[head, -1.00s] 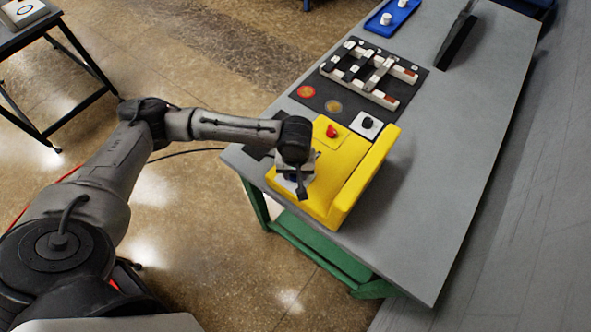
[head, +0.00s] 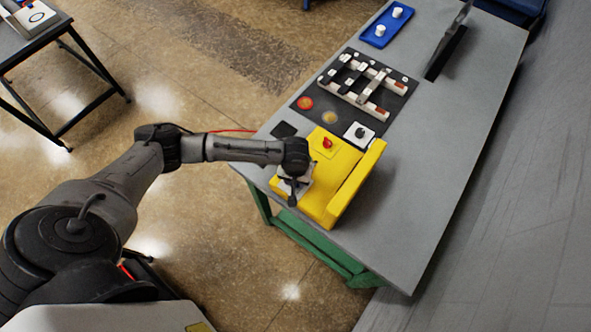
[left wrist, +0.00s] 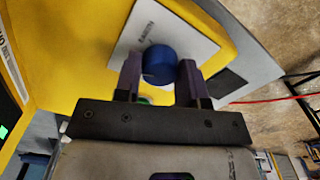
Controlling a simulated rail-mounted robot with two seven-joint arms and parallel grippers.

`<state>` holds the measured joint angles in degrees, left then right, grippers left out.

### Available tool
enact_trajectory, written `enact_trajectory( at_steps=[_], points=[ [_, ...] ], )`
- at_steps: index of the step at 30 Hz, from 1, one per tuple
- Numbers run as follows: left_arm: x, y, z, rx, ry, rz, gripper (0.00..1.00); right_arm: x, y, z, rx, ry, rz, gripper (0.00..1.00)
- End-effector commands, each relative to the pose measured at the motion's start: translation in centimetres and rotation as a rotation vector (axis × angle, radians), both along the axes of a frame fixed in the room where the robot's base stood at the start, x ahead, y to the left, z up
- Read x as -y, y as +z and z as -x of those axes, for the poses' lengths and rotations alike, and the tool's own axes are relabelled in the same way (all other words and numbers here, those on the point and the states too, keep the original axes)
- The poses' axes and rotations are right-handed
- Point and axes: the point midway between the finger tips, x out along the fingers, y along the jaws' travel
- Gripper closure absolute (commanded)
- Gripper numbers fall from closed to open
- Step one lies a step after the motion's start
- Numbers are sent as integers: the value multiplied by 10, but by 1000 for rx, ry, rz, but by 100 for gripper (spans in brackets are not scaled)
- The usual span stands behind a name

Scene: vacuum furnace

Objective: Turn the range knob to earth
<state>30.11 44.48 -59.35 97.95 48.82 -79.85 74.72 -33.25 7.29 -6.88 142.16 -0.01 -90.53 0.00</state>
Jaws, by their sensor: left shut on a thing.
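A yellow instrument box (head: 342,163) sits near the front left corner of the grey bench. My left gripper (head: 292,190) is at the box's near left end in the head view and hides what it holds there. In the left wrist view, the gripper (left wrist: 161,76) is shut on a round blue knob (left wrist: 158,62), one dark finger on either side. The knob stands on a white plate (left wrist: 187,35) on the yellow face. The plate bears small dark lettering, too small to read surely. The knob's pointer direction cannot be told. My right gripper is not in view.
A red knob (head: 327,143) and a black knob on a white plate (head: 359,134) are on or beside the box. Beyond lie a dark panel with white bars (head: 345,93) and a blue tray (head: 387,24). The bench's right side (head: 430,170) is clear.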

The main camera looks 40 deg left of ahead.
Motion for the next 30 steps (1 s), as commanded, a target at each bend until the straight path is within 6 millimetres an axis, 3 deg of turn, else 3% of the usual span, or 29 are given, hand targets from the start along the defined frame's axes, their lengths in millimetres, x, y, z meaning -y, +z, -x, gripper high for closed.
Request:
enact_trajectory(
  at_steps=[1,9,30],
  points=[
    [1,7,1,-4,-17,1,86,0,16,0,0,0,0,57],
    [0,5,0,-2,-139,1,86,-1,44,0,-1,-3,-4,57],
    [1,3,-1,0,-728,2,86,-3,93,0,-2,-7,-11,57]
  ],
)
